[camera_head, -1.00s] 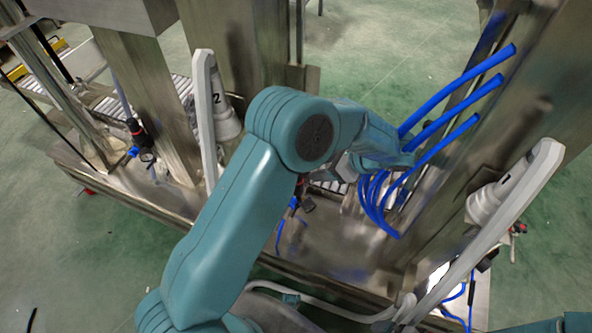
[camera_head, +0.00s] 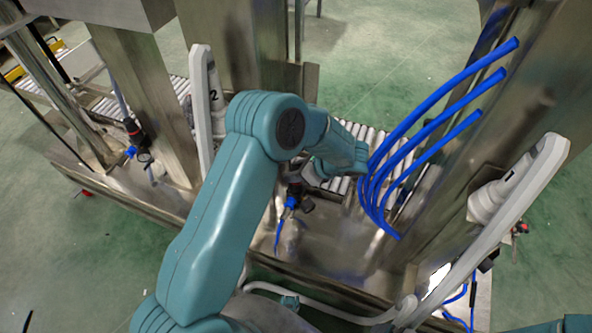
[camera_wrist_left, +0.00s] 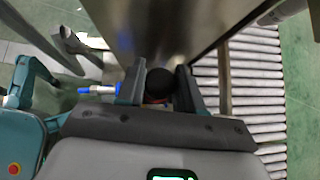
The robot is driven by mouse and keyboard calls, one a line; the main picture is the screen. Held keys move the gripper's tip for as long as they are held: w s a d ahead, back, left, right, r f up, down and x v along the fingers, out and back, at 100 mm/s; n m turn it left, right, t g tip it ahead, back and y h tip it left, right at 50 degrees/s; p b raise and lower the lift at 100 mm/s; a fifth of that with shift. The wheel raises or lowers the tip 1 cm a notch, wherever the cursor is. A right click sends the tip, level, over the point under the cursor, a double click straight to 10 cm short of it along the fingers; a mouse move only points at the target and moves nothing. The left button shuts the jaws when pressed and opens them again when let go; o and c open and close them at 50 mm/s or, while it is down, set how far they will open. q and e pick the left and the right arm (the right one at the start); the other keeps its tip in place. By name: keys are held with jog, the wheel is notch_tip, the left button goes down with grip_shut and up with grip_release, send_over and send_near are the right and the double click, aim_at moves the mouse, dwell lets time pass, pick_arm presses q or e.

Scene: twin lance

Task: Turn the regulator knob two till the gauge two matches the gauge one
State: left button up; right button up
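In the left wrist view a black round knob (camera_wrist_left: 159,84) with a red ring sits between the fingers of my left gripper (camera_wrist_left: 160,88). The fingers stand on either side of it, with slight gaps apparent. In the head view my teal left arm reaches over a regulator with a blue body (camera_head: 292,201); the arm hides its top and most of the gripper. A small dark gauge (camera_head: 308,205) shows beside it, its dial unreadable. Another regulator (camera_head: 136,137) with a small gauge (camera_head: 145,157) stands at the left. I cannot tell which gauge is which number. My right gripper is out of view.
White lances marked 2 (camera_head: 202,115) and 1 (camera_head: 510,205) flank the arm. Blue hoses (camera_head: 425,120) curve close to my left wrist at the right. Steel posts (camera_head: 145,95) and a roller conveyor (camera_wrist_left: 255,85) stand nearby. A blue fitting (camera_wrist_left: 98,89) lies left of the fingers.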

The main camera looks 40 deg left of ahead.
pick_arm(q)
jog(key=c, duration=0.3)
jog(key=shift+c, duration=0.2)
jog(key=m+t+b, duration=0.1)
jog(key=m+t, duration=0.1)
jog(key=m+t+b, duration=0.1)
jog(key=m+b, duration=0.1)
jog(key=shift+f+m+t, duration=0.2)
jog(key=shift+m+t, duration=0.2)
jog(key=m+t+h+b, duration=0.2)
jog(key=m+t+b, duration=0.1)
jog(key=m+b, duration=0.1)
jog(key=shift+r+m+t+h+b, duration=0.2)
jog(key=shift+m+t+h+b, duration=0.7)
jog(key=shift+m+b, duration=0.75)
jog(key=shift+m, duration=0.25)
jog(key=o, duration=1)
